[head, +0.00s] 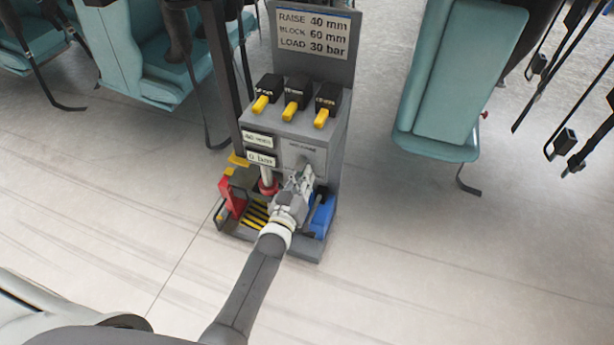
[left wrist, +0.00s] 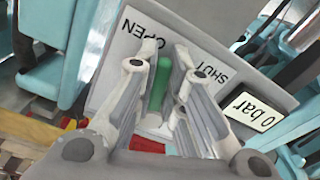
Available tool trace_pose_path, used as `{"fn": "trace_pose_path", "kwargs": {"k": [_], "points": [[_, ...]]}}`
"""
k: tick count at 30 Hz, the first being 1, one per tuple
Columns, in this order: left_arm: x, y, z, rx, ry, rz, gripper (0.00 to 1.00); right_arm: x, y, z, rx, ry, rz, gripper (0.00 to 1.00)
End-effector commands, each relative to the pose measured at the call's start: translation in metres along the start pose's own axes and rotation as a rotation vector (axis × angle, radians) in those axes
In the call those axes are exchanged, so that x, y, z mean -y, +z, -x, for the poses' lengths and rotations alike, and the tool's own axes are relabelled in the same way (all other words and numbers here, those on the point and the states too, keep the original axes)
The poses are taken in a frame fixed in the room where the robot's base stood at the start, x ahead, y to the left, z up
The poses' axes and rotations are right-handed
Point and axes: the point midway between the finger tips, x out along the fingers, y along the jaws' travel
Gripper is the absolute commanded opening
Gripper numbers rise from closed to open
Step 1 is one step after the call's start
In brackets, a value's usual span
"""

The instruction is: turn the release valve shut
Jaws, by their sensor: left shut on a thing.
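The release valve shows in the left wrist view as a green handle (left wrist: 162,75) on a light grey panel (left wrist: 190,38) lettered OPEN and SHUT. My left gripper (left wrist: 163,62) has its two fingers on either side of the handle and is shut on it. The handle's tip lies between the two words; its exact setting cannot be told. In the head view the left gripper (head: 303,178) is at the front of the grey stand (head: 337,130) and hides the valve. A display (left wrist: 250,112) beside the panel reads 0 bar. My right gripper is not in view.
Three black blocks with yellow levers (head: 290,113) sit on the stand's top, below a sign (head: 313,33). A red part (head: 231,197) and a blue part (head: 322,215) flank the gripper low down. Teal seats (head: 462,75) stand on both sides. The front floor is clear.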

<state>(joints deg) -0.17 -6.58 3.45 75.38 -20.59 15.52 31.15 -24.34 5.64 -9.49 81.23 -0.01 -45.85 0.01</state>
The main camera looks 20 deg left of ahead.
Motion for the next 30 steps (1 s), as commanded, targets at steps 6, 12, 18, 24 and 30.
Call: {"fn": "trace_pose_path", "kwargs": {"k": [6,12,18,24,30], "points": [[0.009,-0.001,0.000,0.002,-0.001,-0.208,0.00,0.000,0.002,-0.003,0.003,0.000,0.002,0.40],[0.017,-0.004,0.000,0.001,-0.001,-0.397,0.00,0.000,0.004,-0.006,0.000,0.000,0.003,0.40],[0.023,-0.007,0.000,0.001,-0.001,-0.587,0.00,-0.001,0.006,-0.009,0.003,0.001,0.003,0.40],[0.029,-0.012,0.000,0.000,-0.001,-0.770,0.00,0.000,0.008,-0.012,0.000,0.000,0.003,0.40],[0.033,-0.017,0.000,0.000,-0.001,-0.923,0.00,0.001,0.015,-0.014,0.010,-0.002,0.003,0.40]]}}
